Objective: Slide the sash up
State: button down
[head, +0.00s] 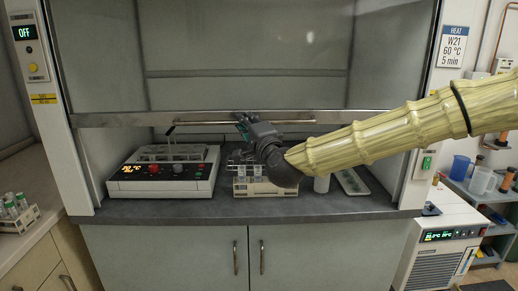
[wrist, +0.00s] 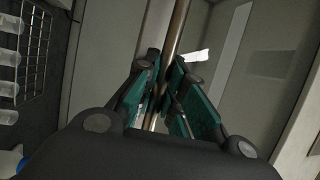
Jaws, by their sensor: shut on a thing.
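The fume hood sash is a glass pane (head: 245,45) with a metal bottom rail (head: 120,119). A long bar handle (head: 295,122) runs along the rail. The sash is partly raised, with an open gap between rail and worktop. My gripper (head: 243,128) is at the middle of the rail, with my arm reaching in from the right. In the wrist view, the green-padded fingers (wrist: 160,95) are shut around the metal bar handle (wrist: 179,30), which passes between them. The exact contact points are partly hidden by the fingers.
Under the sash, a hot plate unit (head: 165,172) stands at the left of the worktop (head: 240,208). A rack with vials (head: 262,187) stands below my gripper, and a white tray (head: 352,182) is to the right. A control panel (head: 28,50) reads OFF at the left.

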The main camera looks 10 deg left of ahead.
jog(key=p, duration=0.7)
send_near(245, 13)
jog(key=w+a, duration=0.1)
jog(key=a, duration=0.1)
jog(key=w+a+r, duration=0.1)
jog(key=w+a, duration=0.1)
jog(key=shift+a+r, duration=0.15)
jog(key=shift+r, duration=0.05)
jog(key=c, duration=1.5)
grip_release()
jog(key=shift+f, duration=0.1)
jog(key=v, duration=1.2)
jog(key=shift+f, duration=0.1)
